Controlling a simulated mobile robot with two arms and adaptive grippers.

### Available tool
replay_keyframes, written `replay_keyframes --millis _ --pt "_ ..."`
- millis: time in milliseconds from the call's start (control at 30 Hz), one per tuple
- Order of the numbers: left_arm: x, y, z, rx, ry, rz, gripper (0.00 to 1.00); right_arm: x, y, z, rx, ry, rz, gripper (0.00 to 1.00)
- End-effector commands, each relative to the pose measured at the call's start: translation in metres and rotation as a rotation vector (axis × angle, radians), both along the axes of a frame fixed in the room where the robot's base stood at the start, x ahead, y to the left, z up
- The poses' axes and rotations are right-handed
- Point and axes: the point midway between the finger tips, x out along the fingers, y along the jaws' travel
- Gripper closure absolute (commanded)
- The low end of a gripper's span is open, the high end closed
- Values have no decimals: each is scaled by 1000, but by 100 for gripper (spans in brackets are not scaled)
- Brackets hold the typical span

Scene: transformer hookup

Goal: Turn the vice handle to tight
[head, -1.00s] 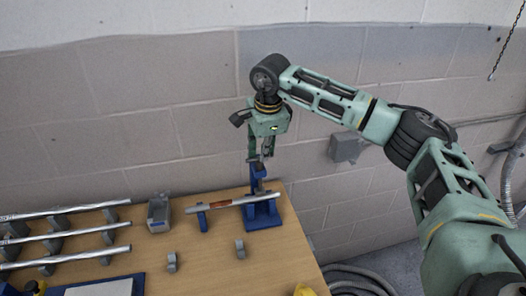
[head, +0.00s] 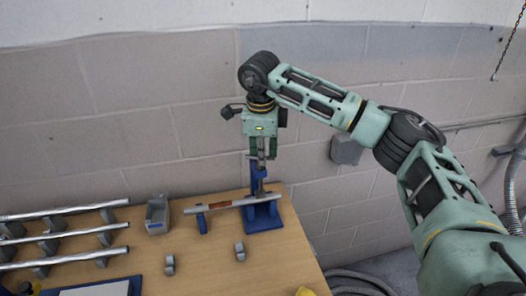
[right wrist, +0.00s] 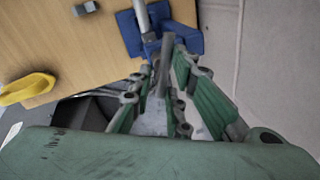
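The blue vice (head: 264,218) stands at the right end of the wooden bench and holds one end of a grey pipe (head: 232,203) with an orange-brown band. In the right wrist view the vice (right wrist: 183,40) is at the top centre. Its grey handle (right wrist: 166,62) is a short bar that sticks up towards the camera. My right gripper (head: 262,158) points down just above the vice. In the wrist view its fingers (right wrist: 164,75) are on either side of the handle, apart, with gaps showing. Contact with the handle cannot be made out. My left gripper is not in view.
A blue support (head: 202,222) stands under the pipe. A grey bin (head: 157,214) and two small grey clamps (head: 169,265) are on the bench (head: 210,255). Racked pipes (head: 60,235) lie at the left. The block wall is close behind. A yellow item (right wrist: 28,90) is near the bench edge.

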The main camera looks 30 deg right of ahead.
Motion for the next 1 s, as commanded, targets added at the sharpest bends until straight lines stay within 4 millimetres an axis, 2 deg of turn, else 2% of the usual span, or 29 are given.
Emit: replay_keyframes --millis 100,467,567,900,1000 --pt "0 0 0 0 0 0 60 0 0 -1 -1 1 1 75" --pt "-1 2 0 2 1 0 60 1 0 8 0 -7 0 75" --pt "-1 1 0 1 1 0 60 -1 2 22 0 -9 1 75" --pt "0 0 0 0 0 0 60 -13 10 91 -1 -8 1 75" --pt "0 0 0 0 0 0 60 -15 13 105 -1 -6 2 75"
